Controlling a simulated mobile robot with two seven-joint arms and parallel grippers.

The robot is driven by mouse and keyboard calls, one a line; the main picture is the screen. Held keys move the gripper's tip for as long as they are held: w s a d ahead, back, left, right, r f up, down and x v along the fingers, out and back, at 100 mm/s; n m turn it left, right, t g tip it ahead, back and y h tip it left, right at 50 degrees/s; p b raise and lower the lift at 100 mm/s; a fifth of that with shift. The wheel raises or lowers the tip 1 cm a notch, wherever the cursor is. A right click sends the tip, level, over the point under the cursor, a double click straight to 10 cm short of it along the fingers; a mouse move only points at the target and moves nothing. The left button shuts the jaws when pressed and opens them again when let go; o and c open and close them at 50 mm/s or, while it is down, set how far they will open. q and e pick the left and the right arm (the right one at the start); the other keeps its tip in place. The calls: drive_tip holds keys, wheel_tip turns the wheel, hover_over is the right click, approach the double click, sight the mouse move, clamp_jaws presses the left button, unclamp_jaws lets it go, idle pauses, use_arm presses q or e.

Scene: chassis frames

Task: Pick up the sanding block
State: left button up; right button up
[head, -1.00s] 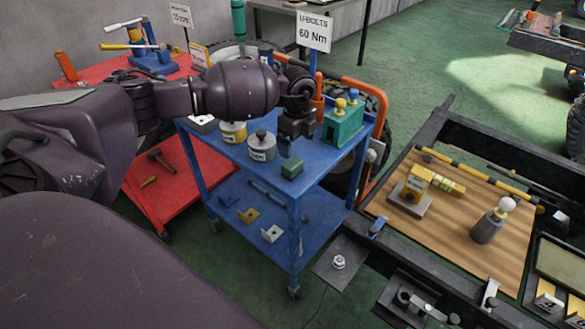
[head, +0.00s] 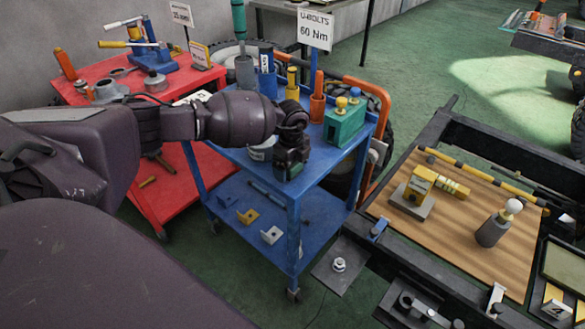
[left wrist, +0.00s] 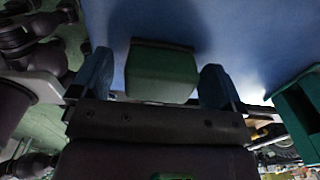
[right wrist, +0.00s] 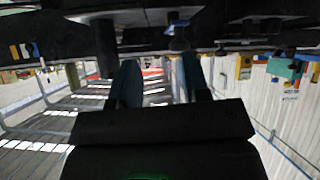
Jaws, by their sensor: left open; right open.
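The sanding block, a small green block (left wrist: 162,75) with a dark strip along its far edge, sits on the top of the blue cart (head: 330,170). In the head view my left gripper (head: 290,170) is down at the cart's near corner and mostly hides the block. In the left wrist view its two blue fingers stand open on either side of the block, with small gaps to each. My right gripper (right wrist: 157,85) shows only in its own wrist view, open with nothing between its fingers.
Upright cylinders and a U-bolts sign (head: 314,30) stand behind. The chassis frame's wooden board (head: 455,230) lies to the right.

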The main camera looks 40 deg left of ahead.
use_arm(q)
drive_tip(key=shift+c, duration=1.3)
drive_tip(key=c, duration=0.7)
drive_tip(key=shift+r, duration=0.1)
drive_tip(key=shift+c, duration=0.3)
wheel_tip(320, 180, up, 9)
drive_tip(key=shift+p, duration=0.9)
wheel_tip(320, 180, up, 11)
drive_tip(key=p, duration=0.1)
use_arm(e)
drive_tip(key=shift+s+d+r, duration=0.1)
drive_tip(key=shift+s+r, duration=0.1)
drive_tip(key=shift+r, duration=0.25)
drive_tip(key=shift+s+d+r, duration=0.1)
drive_tip(key=shift+s+r, duration=0.05)
drive_tip(key=shift+r, duration=0.3)
use_arm(q)
drive_tip(key=shift+o, duration=1)
drive_tip(key=shift+c, duration=0.5)
